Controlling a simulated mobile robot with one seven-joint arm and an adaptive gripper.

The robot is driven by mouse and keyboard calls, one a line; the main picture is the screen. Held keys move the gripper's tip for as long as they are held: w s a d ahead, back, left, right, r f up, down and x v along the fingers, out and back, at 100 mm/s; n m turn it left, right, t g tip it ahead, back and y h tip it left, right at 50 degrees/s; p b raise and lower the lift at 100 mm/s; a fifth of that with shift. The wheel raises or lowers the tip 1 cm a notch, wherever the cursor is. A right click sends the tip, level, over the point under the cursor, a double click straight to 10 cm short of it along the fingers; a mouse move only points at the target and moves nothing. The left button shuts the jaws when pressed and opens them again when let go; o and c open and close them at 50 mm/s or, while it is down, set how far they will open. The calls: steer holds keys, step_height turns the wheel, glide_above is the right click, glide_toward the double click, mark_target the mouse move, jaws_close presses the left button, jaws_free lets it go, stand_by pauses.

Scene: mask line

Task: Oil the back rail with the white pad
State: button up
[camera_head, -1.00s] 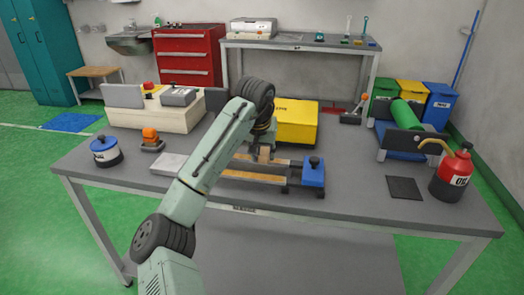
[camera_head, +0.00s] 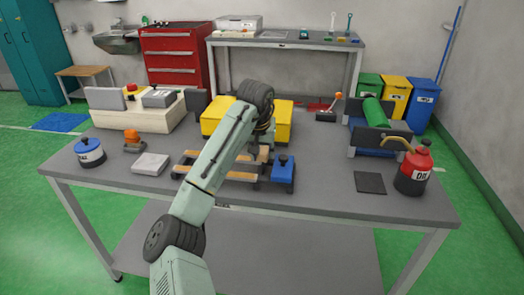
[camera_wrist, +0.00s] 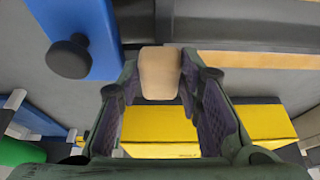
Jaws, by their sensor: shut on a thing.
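My gripper (camera_wrist: 160,88) is shut on a pale beige block (camera_wrist: 160,72), which seems to be the white pad. In the wrist view the pad overlaps the wooden back rail (camera_wrist: 250,59), close to the blue end block (camera_wrist: 85,35) with its dark knob. Whether it presses on the rail cannot be told. In the head view the back rail (camera_head: 192,155) lies behind the front rail (camera_head: 240,177), with the blue end block (camera_head: 283,173) at their right. My arm hides part of both rails.
A yellow box (camera_head: 213,120) stands close behind the rails. A light grey slab (camera_head: 151,164) and a blue-lidded pot (camera_head: 89,152) are at left. A dark mat (camera_head: 369,182) and a red oil can (camera_head: 413,172) are at right. The table's front edge is clear.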

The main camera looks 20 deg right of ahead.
steer(key=r, duration=0.1)
steer(key=r+p, duration=0.1)
steer(key=shift+w+a+r, duration=0.1)
steer(key=shift+a+r, duration=0.1)
steer(key=shift+r, duration=0.2)
steer(key=shift+r+p, duration=0.3)
steer(key=shift+r, duration=1.85)
